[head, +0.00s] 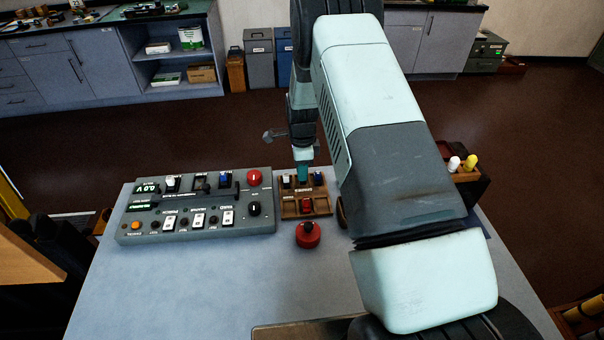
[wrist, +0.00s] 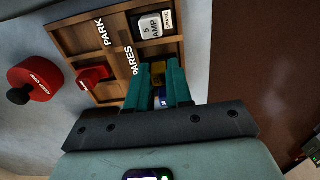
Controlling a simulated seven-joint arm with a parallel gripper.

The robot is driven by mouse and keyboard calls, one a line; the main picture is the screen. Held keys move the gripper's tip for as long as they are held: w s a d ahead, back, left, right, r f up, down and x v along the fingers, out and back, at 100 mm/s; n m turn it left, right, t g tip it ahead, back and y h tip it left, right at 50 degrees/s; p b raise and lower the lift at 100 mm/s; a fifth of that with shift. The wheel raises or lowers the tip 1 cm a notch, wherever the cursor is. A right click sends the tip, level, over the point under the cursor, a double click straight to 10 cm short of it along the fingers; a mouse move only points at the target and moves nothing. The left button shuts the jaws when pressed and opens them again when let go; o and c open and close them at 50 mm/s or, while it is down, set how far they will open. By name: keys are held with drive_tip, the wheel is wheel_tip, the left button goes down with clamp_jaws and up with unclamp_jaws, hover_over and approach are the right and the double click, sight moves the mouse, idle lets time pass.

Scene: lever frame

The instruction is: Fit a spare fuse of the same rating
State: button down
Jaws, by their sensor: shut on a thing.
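My gripper (head: 302,172) reaches down into the spares row of a wooden tray (head: 292,211). In the wrist view its teal fingers (wrist: 160,74) are shut on a small yellow-brown piece (wrist: 158,76), mostly hidden, at the middle compartment. A pale fuse marked 5 AMP (wrist: 149,28) lies in the neighbouring compartment. A blue fuse (head: 318,178) sits on the other side. A red fuse (head: 307,204) is in the tray's park compartment. The grey fuse panel (head: 195,206) has a white fuse (head: 171,183), a dark, empty-looking middle slot (head: 200,183) and a blue fuse (head: 225,181).
The panel also carries a red knob (head: 253,178), a black knob (head: 254,209) and several white switches. A round red piece with a black knob (head: 307,236) stands before the tray. A holder with white and yellow pieces (head: 466,175) is at right. The table front-left (head: 170,285) is clear.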

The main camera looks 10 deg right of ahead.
wheel_tip(320, 180, up, 7)
drive_tip(key=shift+f, duration=0.1)
drive_tip(key=a+r, duration=0.2)
drive_tip(key=a, duration=2.8)
drive_tip(key=shift+s+d+f, duration=0.1)
drive_tip(key=shift+s+f, duration=0.05)
drive_tip(key=shift+f, duration=1.15)
drive_tip(key=shift+s+d+f, duration=0.1)
drive_tip(key=shift+f, duration=1.15)
drive_tip(key=shift+f, duration=0.75)
drive_tip(key=shift+c, duration=2.4)
unclamp_jaws()
